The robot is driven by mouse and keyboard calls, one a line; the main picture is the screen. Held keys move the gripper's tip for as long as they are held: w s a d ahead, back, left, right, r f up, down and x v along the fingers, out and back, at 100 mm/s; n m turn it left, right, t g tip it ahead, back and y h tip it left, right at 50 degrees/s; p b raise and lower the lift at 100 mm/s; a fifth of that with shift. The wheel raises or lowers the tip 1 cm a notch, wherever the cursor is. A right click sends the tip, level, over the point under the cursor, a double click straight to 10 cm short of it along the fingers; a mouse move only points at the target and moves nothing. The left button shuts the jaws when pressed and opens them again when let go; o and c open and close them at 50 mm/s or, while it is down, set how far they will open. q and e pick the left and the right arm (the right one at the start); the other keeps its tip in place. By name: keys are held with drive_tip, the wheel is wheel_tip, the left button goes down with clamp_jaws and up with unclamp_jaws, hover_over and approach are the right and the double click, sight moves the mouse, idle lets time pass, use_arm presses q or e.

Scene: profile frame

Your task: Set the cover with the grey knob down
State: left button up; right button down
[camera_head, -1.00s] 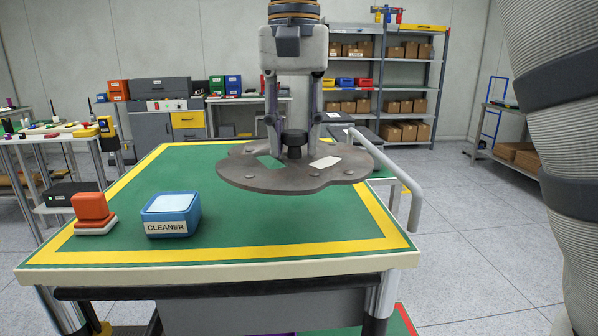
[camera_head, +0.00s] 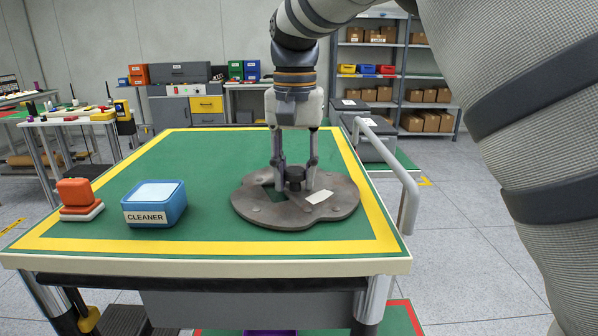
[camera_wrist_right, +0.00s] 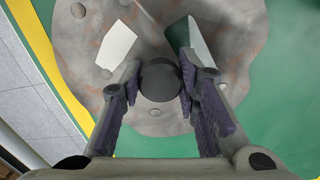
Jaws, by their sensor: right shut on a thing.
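The cover (camera_head: 255,212) is a flat, worn grey-brown plate with a wavy outline, a pale label and a cut-out showing green. It is level over the right part of the green table top (camera_head: 210,160), on it or very close above; I cannot tell which. Its dark grey knob (camera_head: 295,173) stands near its middle. My right gripper (camera_head: 295,183) points straight down and is shut on the knob. In the right wrist view the knob (camera_wrist_right: 160,80) sits between the fingers, with the cover (camera_wrist_right: 100,40) beneath. My left gripper is not in view.
A blue cleaner box (camera_head: 155,207) and an orange-handled block on a white base (camera_head: 80,200) stand at the table's left. A yellow border (camera_head: 200,244) runs round the top. A grey rail (camera_head: 408,190) lines the right side. The table's far left is clear.

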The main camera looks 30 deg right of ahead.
sight(293, 168)
drive_tip(key=shift+w+f, duration=0.15)
drive_tip(key=shift+w, duration=0.1)
drive_tip(key=c, duration=1.2)
unclamp_jaws()
drive_tip(key=shift+w, duration=0.1)
drive_tip(key=shift+c, duration=0.2)
drive_tip(key=shift+s, duration=0.2)
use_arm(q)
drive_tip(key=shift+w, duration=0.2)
use_arm(e)
drive_tip(key=shift+w, duration=0.1)
drive_tip(key=shift+r, duration=0.45)
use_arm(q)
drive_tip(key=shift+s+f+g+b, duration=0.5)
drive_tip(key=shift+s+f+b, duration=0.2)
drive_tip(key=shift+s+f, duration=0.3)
use_arm(e)
drive_tip(key=shift+r, duration=5.6)
